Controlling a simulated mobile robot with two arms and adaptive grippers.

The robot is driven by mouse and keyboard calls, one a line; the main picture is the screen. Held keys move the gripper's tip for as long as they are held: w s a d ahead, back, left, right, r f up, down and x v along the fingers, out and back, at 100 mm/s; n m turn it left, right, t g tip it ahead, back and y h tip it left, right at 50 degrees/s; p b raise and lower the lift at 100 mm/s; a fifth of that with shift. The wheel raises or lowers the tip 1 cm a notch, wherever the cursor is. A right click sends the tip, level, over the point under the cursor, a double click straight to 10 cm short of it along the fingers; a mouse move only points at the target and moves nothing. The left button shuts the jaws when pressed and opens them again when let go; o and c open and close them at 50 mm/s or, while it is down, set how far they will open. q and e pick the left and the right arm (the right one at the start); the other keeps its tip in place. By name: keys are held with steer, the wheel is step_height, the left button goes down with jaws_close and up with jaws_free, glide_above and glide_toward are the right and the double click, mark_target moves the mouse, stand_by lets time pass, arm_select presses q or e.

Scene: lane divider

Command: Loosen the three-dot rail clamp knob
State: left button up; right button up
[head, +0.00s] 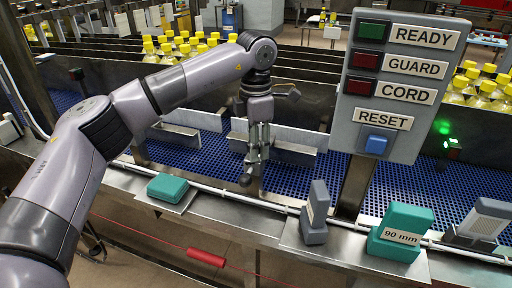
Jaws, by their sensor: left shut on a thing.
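My left arm reaches in from the left over the blue conveyor. My left gripper (252,168) points down at the metal lane divider plates (285,151), with its fingers closed. It is shut on a small dark part low between the plates, which I take to be a rail clamp knob. The fingers hide most of it, and no dots can be made out. My right gripper is not in view.
A grey panel (349,115) with READY, GUARD, CORD and a blue RESET button stands right of the gripper. Teal blocks (167,187) and (400,231) and grey blocks (314,213) line the front ledge. A red cord handle (206,257) hangs below. Yellow-capped bottles (190,45) stand behind.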

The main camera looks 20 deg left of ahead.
arm_select(q)
steer(key=n+b, duration=0.1)
steer(key=n, duration=0.3)
steer(key=shift+f+n, duration=0.1)
steer(key=shift+n, duration=2)
steer(key=o, duration=1.2)
steer(key=shift+w, duration=0.1)
steer(key=shift+a, duration=0.1)
